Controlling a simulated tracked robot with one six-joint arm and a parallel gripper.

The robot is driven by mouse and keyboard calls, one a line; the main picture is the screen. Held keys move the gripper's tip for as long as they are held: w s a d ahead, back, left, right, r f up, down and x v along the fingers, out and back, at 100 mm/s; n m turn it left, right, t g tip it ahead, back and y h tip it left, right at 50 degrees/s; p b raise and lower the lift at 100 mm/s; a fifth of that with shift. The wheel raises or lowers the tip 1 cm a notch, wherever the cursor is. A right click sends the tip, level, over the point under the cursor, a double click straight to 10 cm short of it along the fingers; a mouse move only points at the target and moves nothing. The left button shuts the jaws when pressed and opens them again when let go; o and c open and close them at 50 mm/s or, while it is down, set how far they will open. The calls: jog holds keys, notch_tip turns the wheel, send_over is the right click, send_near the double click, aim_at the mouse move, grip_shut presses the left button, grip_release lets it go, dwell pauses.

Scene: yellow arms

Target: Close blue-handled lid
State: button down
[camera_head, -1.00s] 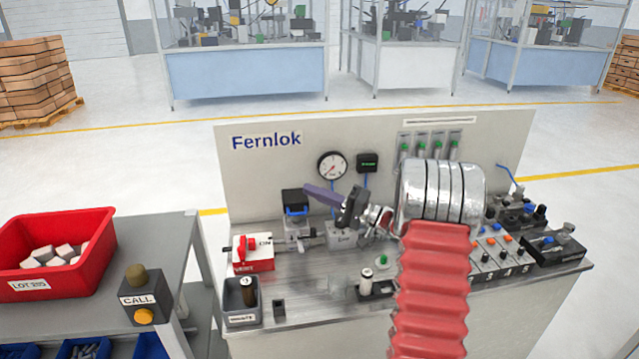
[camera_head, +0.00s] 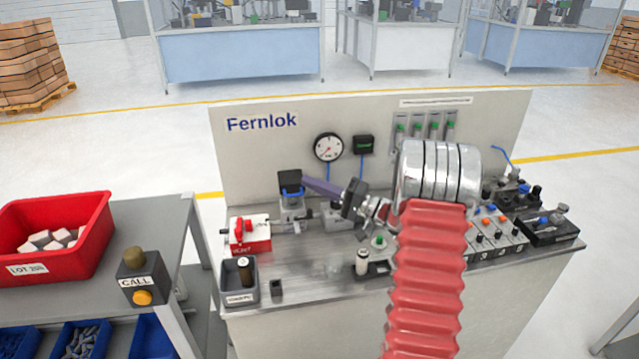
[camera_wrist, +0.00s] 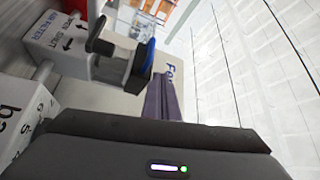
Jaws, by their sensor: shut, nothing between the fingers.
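The lid (camera_head: 290,180) is a dark plate with a blue handle bar (camera_head: 291,192) across its front.
A red and white switch box (camera_head: 250,240) stands front left of the lid, with a grey cup (camera_head: 240,290) below it. The gauge (camera_head: 328,147) is on the back panel. Valves and buttons (camera_head: 490,235) fill the right side. A side table holds a red bin (camera_head: 90,255).

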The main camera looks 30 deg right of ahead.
jog(key=v, duration=1.3)
jog(key=shift+s+d, duration=0.25)
jog(key=shift+s, duration=0.05)
jog(key=shift+f, duration=0.1)
jog(key=s+a+r+n+g+y, duration=0.15)
jog(key=a+g, duration=0.35)
jog(key=a, duration=0.7)
jog(key=s+a+r+n+g, duration=0.1)
jog(key=a+r+n+g, duration=0.15)
jog(key=a+g, duration=0.65)
jog(key=s+a+n+h, duration=0.2)
jog(key=s+a+h, duration=0.4)
jog(key=a, duration=0.5)
jog(key=s+a+r+n+t+h, duration=0.1)
jog(key=s+h, duration=0.5)
jog(key=s, duration=0.6)
jog(key=shift+a+r+n+t+h, duration=0.35)
jog(key=shift+r+n+t, duration=0.3)
jog(key=shift+t, duration=0.25)
